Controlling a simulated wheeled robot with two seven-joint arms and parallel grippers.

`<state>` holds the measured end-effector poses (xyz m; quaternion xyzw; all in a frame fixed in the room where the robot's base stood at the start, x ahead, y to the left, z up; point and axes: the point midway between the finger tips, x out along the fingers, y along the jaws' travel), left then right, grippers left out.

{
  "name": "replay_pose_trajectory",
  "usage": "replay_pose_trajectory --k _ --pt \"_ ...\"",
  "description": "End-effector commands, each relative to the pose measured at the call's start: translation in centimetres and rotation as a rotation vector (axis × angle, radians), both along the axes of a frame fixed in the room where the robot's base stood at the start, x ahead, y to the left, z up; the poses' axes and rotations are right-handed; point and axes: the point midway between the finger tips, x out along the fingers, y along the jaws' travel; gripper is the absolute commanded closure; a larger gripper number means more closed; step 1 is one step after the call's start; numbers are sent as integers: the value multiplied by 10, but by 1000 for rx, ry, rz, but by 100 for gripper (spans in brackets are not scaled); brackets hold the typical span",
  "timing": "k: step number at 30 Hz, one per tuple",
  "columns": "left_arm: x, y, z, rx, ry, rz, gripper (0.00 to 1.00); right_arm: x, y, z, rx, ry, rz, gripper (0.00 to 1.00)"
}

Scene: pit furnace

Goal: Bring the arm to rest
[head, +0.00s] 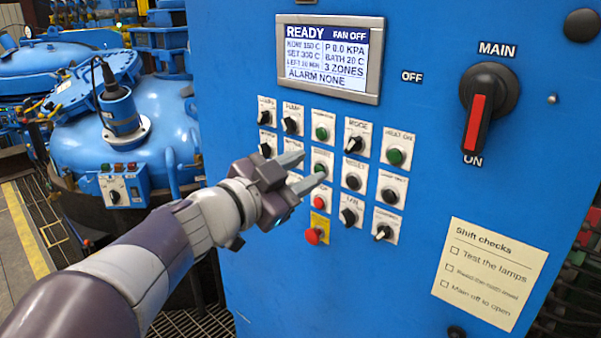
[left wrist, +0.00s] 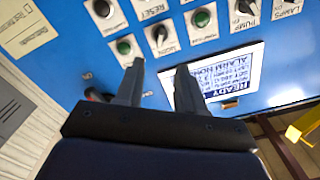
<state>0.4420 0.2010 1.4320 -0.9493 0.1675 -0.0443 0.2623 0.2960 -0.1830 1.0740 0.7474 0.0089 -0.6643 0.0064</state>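My left arm (head: 150,255) comes in from the lower left in the head view and reaches out in front of the blue control panel (head: 290,290). My left gripper (head: 309,168) is in front of the rows of knobs and buttons. Its two fingers are apart with nothing between them. In the left wrist view the gripper (left wrist: 159,72) also shows open and empty, with the panel behind the fingertips. I cannot tell whether a fingertip touches the panel. The hand hides part of the left-hand controls. My right gripper is not in view.
The display (head: 329,55) reads READY, FAN OFF, ALARM NONE. The red-striped main switch (head: 478,108) points down at ON. A red push button (head: 313,236) is below the gripper. A paper note (head: 489,273) is at lower right. A blue vessel (head: 150,145) stands left.

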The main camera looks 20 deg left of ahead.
Motion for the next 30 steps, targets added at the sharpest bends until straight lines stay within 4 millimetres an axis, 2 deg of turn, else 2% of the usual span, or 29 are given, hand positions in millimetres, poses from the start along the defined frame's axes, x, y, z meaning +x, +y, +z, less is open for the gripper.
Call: replay_pose_trajectory --k 9,11,13,14,15,16,17,18,19,21,24,27,30 --pt "1 0 0 9 -2 2 62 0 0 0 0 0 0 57" --pt "4 10 -3 43 3 53 62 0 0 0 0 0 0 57" --pt "10 42 -15 38 39 213 62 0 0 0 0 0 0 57" --pt "11 60 -29 21 80 302 62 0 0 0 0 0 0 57" --pt "11 82 -57 -13 169 420 62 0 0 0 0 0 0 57" --pt "9 94 -84 -43 259 499 62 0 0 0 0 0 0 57" --pt "4 101 -114 -74 362 566 62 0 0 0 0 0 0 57" --pt "-7 104 -156 -111 510 634 62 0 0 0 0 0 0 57" --pt "-18 101 -185 -135 623 670 62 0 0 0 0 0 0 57" --pt "-48 83 -246 -178 880 716 62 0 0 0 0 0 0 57" --pt "-95 45 -306 -217 1193 726 62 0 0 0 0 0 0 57" --pt "-131 11 -339 -238 1403 713 62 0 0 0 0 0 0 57" --pt "-147 -11 -356 -203 1490 677 62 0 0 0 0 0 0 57"
